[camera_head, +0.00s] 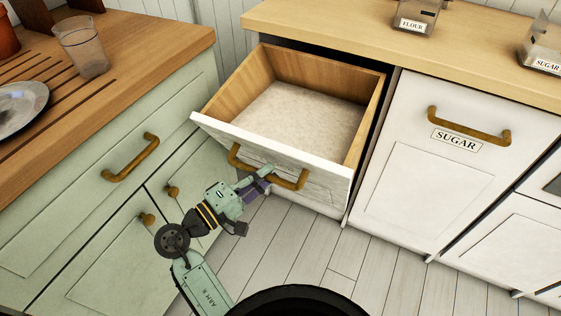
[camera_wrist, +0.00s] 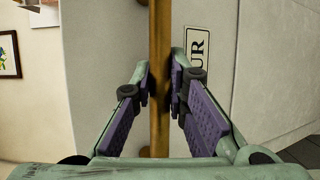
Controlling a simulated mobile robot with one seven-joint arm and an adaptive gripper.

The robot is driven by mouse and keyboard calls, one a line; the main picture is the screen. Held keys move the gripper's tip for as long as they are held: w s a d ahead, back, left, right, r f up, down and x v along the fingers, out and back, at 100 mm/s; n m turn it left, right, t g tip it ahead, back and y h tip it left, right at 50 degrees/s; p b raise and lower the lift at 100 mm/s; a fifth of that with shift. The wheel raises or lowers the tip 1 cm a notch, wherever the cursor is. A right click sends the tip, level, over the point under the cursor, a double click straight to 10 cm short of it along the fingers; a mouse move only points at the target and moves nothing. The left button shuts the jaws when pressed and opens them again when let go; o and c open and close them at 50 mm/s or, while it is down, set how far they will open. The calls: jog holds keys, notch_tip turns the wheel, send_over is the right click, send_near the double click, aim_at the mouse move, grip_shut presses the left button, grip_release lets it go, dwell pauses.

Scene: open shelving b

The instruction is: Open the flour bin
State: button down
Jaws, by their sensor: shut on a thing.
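The flour bin (camera_head: 213,122) is a white tilted front with a wooden box behind it, pulled out from under the counter. Its open top shows pale flour (camera_head: 290,118) inside. A brass bar handle (camera_head: 290,184) runs across the front. My gripper (camera_head: 265,173) is at the handle's middle, shut on it. In the wrist view, the handle (camera_wrist: 159,60) runs upright between the two purple-padded fingers (camera_wrist: 160,88). A label (camera_wrist: 196,55) ending in "UR" shows beside the handle; my gripper hides part of the front in the head view.
A closed white bin labelled SUGAR (camera_head: 400,165) stands to the right. Green cabinets (camera_head: 95,205) with brass handles stand close on the left. The counter above holds a clear FLOUR container (camera_head: 415,18) and a SUGAR one (camera_head: 541,50). Plank floor (camera_head: 340,262) is clear below.

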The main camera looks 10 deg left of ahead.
jog(key=shift+s+a+f+b, duration=0.3)
jog(key=shift+s+f, duration=0.3)
jog(key=shift+s, duration=0.25)
jog(key=shift+s+a+f+b, duration=0.15)
jog(key=shift+s+a+f, duration=0.1)
jog(key=shift+s+f, duration=0.5)
jog(key=shift+s+r, duration=0.1)
jog(key=shift+r, duration=0.05)
jog(key=c, duration=1.6)
grip_release()
jog(key=shift+o, duration=0.2)
jog(key=v, duration=1.2)
